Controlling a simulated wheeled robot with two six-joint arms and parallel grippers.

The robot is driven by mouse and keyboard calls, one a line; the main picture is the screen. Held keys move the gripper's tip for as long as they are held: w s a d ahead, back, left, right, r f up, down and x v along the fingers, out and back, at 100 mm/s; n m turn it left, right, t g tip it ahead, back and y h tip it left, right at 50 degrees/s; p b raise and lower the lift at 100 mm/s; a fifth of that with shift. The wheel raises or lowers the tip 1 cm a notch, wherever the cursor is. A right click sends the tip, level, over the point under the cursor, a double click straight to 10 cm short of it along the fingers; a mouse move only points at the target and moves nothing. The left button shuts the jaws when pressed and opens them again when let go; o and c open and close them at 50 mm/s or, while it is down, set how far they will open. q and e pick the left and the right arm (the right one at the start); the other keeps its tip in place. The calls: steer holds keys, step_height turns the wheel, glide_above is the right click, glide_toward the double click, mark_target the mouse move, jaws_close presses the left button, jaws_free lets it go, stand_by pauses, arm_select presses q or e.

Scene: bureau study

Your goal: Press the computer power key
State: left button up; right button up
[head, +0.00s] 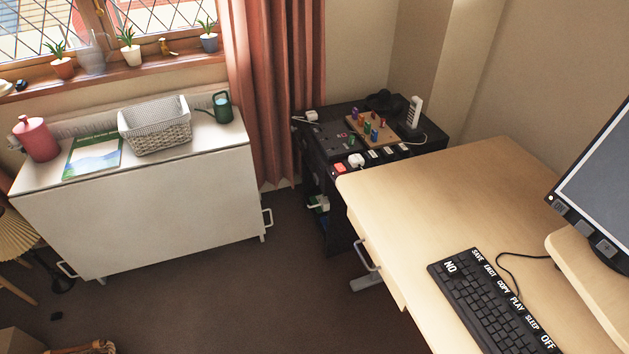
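A black keyboard (480,308) lies on the light wooden desk (450,200) at the lower right, its near part cut off by the bottom edge. No key is plainly marked as power. Neither of my grippers is in view.
A wooden riser (590,265) carries the monitor. A black cord (510,258) runs from the keyboard. A dark cabinet (432,140) with switches and pegs stands behind the desk. A white cabinet (170,215) is at left. Dark carpet (230,300) lies open between.

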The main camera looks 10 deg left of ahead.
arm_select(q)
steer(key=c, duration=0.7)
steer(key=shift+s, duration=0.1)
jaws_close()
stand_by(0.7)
